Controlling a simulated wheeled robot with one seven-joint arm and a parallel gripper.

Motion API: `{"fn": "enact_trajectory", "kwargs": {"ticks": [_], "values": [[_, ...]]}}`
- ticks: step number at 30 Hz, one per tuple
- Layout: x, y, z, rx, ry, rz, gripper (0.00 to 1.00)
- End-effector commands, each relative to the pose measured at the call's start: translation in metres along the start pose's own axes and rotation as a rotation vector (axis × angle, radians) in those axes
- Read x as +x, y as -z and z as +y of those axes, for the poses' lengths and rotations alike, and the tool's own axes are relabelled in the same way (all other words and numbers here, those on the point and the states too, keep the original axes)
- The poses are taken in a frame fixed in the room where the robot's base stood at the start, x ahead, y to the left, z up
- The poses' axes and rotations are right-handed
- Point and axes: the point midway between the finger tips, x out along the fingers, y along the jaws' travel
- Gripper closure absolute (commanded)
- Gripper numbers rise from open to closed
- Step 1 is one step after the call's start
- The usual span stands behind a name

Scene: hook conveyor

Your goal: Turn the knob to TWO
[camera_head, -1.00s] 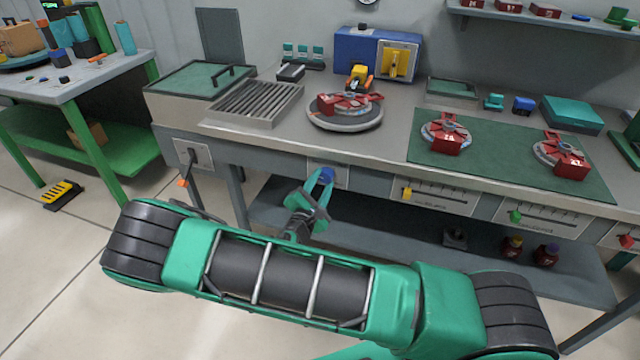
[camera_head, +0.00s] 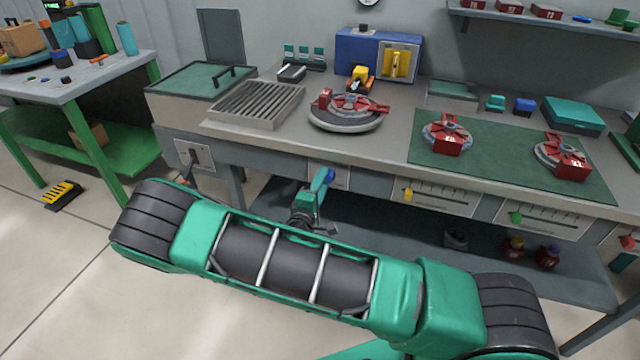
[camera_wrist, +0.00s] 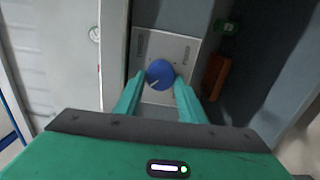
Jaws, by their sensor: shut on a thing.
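The blue knob (camera_wrist: 160,74) sits on a pale plate (camera_wrist: 172,50) with small lettering on both sides, too small to read. A light pointer line on the knob points to the lower left in the wrist view. In the head view the knob (camera_head: 329,175) shows on the front of the bench, partly hidden by my gripper (camera_head: 321,181). In the wrist view my gripper (camera_wrist: 160,84) has its two green fingers on either side of the knob, shut on it.
The bench front also carries slider panels with a yellow handle (camera_head: 408,195) and a green handle (camera_head: 516,218) to the right. A lever panel (camera_head: 194,155) is to the left. A round turntable (camera_head: 345,119) with red parts stands above the knob. A lower shelf (camera_head: 390,222) runs beneath.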

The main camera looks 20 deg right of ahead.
Motion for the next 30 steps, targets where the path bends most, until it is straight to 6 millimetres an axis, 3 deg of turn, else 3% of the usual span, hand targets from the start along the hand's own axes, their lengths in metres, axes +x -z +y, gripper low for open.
{"fn": "enact_trajectory", "kwargs": {"ticks": [17,18,19,30], "values": [[-0.0006,0.0019,-0.0016,0.031,0.004,0.004,0.86],[-0.0006,0.0018,-0.0017,0.031,0.004,0.004,0.54],[-0.0006,0.0016,-0.0016,0.031,0.004,0.004,0.47],[-0.0033,0.0007,-0.0007,0.029,0.002,0.002,0.45]]}}
